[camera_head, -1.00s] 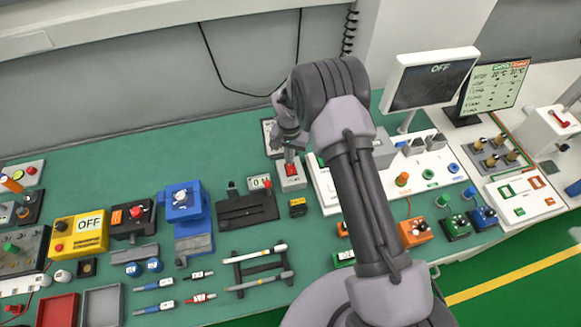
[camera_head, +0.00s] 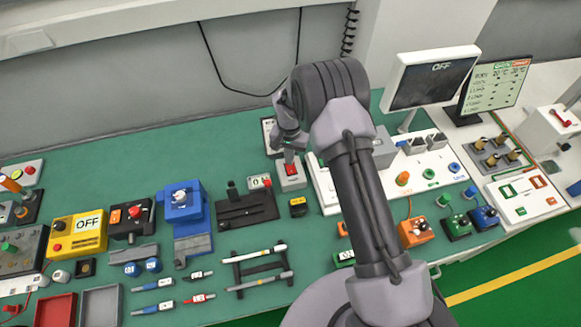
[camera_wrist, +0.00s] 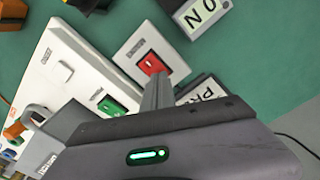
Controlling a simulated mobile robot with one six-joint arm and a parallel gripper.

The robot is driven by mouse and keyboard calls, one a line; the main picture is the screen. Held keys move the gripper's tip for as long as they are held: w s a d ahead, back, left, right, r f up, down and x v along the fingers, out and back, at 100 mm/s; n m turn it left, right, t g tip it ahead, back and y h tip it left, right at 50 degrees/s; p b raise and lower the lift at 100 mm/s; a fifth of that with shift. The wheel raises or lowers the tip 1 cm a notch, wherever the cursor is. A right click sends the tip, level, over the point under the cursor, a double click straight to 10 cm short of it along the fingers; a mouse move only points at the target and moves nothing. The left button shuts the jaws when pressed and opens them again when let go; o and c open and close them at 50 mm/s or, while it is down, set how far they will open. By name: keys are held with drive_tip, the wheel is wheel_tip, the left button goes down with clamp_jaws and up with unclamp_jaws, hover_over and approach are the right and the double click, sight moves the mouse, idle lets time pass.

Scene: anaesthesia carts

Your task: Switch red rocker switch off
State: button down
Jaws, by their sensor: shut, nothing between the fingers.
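The red rocker switch (camera_head: 291,169) sits on a small white-and-grey box (camera_head: 292,183) near the middle of the green bench. In the wrist view the red rocker (camera_wrist: 151,64) lies in a white plate (camera_wrist: 137,50) with a label beside it. My gripper (camera_head: 289,156) is shut and empty, pointing down at the rocker. In the wrist view its closed fingers (camera_wrist: 157,90) reach up to the rocker's lower edge. I cannot tell whether they touch it. The rocker's lower edge is partly hidden by the fingertips.
A white panel with a green rocker (camera_wrist: 112,105) stands close beside the switch. A black lever box (camera_head: 246,208) and a small yellow-black block (camera_head: 298,207) are nearby. A monitor reading OFF (camera_head: 428,78) stands to the right.

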drive_tip(key=shift+f+b, duration=0.45)
drive_tip(key=shift+f, duration=0.1)
drive_tip(key=shift+r, duration=0.1)
drive_tip(key=shift+r+p, duration=1.55)
drive_tip(key=shift+r, duration=1.95)
drive_tip(key=shift+f, duration=0.1)
